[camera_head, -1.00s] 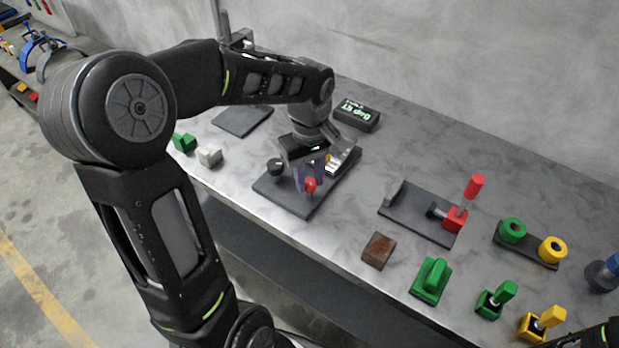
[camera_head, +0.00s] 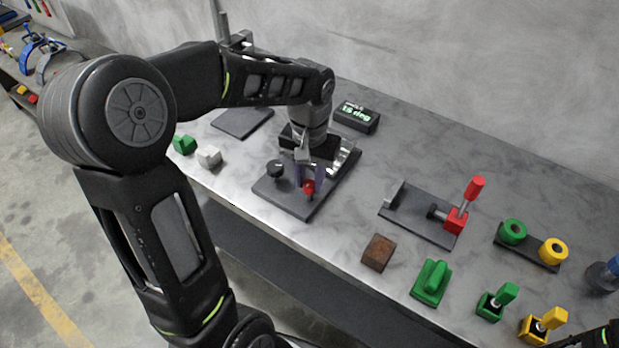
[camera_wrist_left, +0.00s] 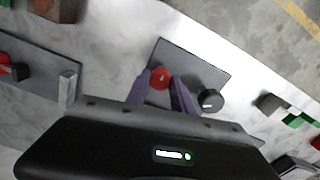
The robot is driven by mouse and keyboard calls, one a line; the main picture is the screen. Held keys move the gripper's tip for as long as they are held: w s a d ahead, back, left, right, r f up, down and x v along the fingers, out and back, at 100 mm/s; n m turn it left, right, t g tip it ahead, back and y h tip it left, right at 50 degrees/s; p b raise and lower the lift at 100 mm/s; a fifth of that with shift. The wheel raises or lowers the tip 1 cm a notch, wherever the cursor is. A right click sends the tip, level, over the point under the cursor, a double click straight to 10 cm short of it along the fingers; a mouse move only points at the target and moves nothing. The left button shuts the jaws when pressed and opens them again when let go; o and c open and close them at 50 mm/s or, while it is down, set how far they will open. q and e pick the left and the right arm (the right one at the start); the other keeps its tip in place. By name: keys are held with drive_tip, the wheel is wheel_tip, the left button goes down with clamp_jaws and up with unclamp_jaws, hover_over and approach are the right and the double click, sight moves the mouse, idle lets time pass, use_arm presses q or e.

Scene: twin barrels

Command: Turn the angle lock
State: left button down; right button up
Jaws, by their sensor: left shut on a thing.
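A dark plate (camera_head: 292,207) on the bench carries a small red knob (camera_head: 308,187) and a black dial (camera_head: 275,169). A metallic part on its far side is partly hidden by my wrist. My left gripper (camera_head: 310,182) points down over the plate, its purple fingers shut on the red knob. In the left wrist view, the red knob (camera_wrist_left: 160,77) shows between the fingertips (camera_wrist_left: 162,82), with the black dial (camera_wrist_left: 210,99) beside them. A black display box (camera_head: 356,116) behind reads about "15 deg" in green. My right gripper does not show clearly.
To the right stand a plate with a red-handled clamp (camera_head: 455,220), a brown block (camera_head: 378,252), a green handled block (camera_head: 431,281) and green and yellow ring pieces (camera_head: 530,244). Green (camera_head: 184,145) and white (camera_head: 209,156) cubes lie left. The bench front edge is close.

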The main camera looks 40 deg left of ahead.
sight(310, 183)
use_arm(q)
drive_tip(key=shift+m, duration=0.5)
drive_tip(key=c, duration=1.1)
unclamp_jaws()
wheel_tip(310, 183, up, 8)
drive_tip(key=shift+f, duration=0.1)
